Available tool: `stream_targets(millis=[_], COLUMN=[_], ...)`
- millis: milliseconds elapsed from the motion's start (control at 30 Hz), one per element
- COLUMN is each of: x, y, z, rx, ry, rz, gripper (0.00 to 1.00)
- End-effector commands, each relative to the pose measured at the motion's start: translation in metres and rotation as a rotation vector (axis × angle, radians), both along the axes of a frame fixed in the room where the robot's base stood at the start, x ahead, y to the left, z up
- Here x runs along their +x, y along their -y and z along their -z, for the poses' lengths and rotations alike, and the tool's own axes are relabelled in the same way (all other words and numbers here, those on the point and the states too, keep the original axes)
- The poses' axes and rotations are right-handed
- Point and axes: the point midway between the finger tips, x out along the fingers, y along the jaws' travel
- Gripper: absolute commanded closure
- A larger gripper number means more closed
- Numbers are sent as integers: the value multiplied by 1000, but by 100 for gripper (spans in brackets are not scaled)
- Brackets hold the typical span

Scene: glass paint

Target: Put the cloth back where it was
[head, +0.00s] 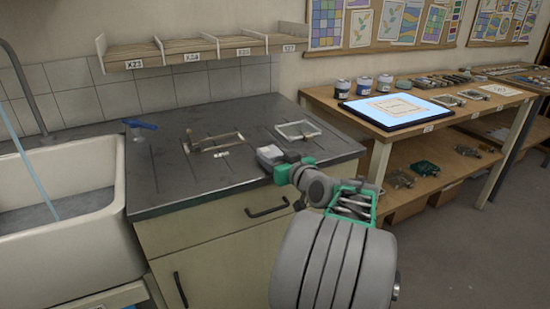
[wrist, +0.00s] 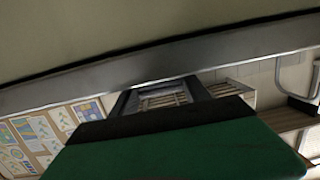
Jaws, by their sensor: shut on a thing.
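My gripper (head: 277,161) reaches over the front right part of the dark grey counter. It is shut on a small pale grey-white folded thing (head: 269,152), which looks like the cloth. The cloth shows at the gripper's tip, low over or touching the counter; I cannot tell which. In the wrist view my gripper (wrist: 160,95) shows its green body and dark jaws, and the cloth cannot be made out clearly there.
The dark counter (head: 160,190) holds a framed glass pane (head: 298,130), a wooden jig (head: 214,143) and a blue-handled tool (head: 140,124). A sink (head: 60,185) with running water is at left. A shelf (head: 190,46) hangs above. A wooden bench with a lit tablet (head: 397,110) and jars stands right.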

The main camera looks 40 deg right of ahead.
Motion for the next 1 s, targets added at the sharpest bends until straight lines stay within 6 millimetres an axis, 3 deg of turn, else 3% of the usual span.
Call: stream_targets(millis=[33, 67, 333, 667, 1000], x=[0, 0, 0, -6, -67], y=[0, 0, 0, -1, -14], z=[1, 0, 0, 0, -10], rx=[0, 0, 0, 1, 0], ry=[0, 0, -1, -1, -1], rz=[0, 0, 0, 2, 5], gripper=[92, 44, 22, 21, 21])
